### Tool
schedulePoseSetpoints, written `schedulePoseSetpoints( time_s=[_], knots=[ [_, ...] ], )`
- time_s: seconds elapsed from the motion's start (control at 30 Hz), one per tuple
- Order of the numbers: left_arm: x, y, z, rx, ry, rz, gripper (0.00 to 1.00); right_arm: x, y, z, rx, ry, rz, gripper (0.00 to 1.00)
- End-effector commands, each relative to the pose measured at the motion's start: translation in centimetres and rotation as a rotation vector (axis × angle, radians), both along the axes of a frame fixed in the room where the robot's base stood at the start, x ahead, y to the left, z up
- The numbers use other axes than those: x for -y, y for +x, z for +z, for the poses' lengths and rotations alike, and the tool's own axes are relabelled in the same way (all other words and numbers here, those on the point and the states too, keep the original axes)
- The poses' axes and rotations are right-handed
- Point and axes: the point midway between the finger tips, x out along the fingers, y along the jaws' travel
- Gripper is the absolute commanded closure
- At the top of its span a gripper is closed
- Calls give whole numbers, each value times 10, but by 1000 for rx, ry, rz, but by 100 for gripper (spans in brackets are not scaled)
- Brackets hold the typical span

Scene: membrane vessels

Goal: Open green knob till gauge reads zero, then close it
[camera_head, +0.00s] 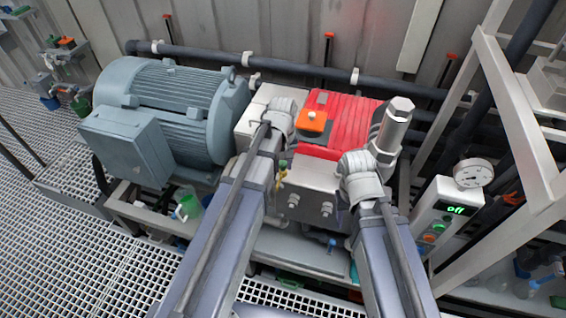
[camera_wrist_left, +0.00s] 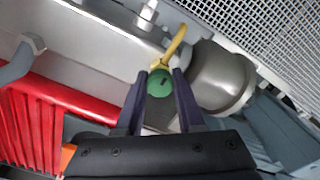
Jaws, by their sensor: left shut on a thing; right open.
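The round green knob (camera_wrist_left: 160,83) sits between the fingertips of my left gripper (camera_wrist_left: 160,76) in the left wrist view. The gripper is shut on the knob, beside a yellow handle (camera_wrist_left: 176,45). In the head view the left arm's end (camera_head: 284,108) is over the pump, and its fingers are hard to make out. The right arm's end (camera_head: 360,178) is near the silver block; its gripper is open, with fingers mostly hidden. The round white gauge (camera_head: 473,173) stands at the right; its needle is too small to read.
A grey motor (camera_head: 165,110) stands left of the red pump housing (camera_head: 345,118). An orange box (camera_head: 313,122) sits on top. A control box (camera_head: 440,215) at the right shows "off" in green. White frame bars (camera_head: 520,110) rise at the right. Grating (camera_head: 60,230) covers the floor.

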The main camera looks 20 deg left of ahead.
Motion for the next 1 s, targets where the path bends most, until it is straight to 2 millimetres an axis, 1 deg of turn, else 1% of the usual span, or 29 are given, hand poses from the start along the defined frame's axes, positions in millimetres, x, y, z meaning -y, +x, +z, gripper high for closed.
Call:
schedulePoseSetpoints(
  time_s=[0.1, 0.23, 0.33, 0.57, 0.8, 0.9, 1.0],
  knots=[
    [0, 0, 0, 0, 0, 144, 100, 0, 0, 0, 0, 0, 0, 50],
    [0, 0, 0, 0, 0, 286, 100, 0, 0, 0, 0, 0, 0, 50],
    [0, 0, 0, 0, 0, 346, 100, 0, 0, 0, 0, 0, 0, 50],
    [0, 0, 0, 0, 0, 399, 100, 0, 0, 0, 0, 0, 0, 50],
    [0, 0, 0, 0, 0, 677, 100, 0, 0, 0, 0, 0, 0, 50],
    [0, 0, 0, 0, 0, 752, 100, 0, 0, 0, 0, 0, 0, 50],
    [0, 0, 0, 0, 0, 780, 100, 0, 0, 0, 0, 0, 0, 50]
  ],
)
